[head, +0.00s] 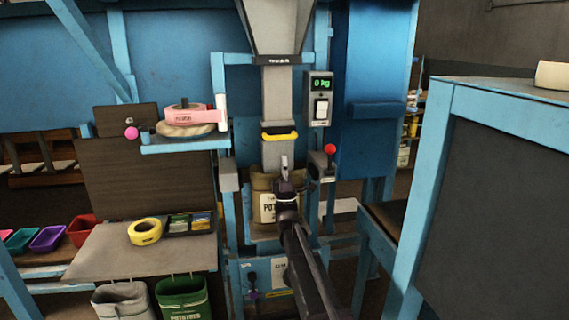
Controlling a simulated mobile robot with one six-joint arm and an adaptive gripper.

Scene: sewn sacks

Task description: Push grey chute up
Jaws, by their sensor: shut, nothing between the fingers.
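The grey chute (276,108) hangs down in the middle of the head view below a grey hopper (277,22). A yellow handle (280,136) with a black band crosses its front. A brown potato sack (263,208) sits below the chute, and its mouth is at the chute's lower end. My gripper (284,161) is shut and empty, pointing up in front of the chute's lower part, below the yellow handle. Whether it touches the chute cannot be told. My arm hides part of the sack's right side.
A scale box (319,99) reading 0 kg and a red-knobbed lever (330,150) are close on the right. A large blue-framed panel (500,190) fills the right.

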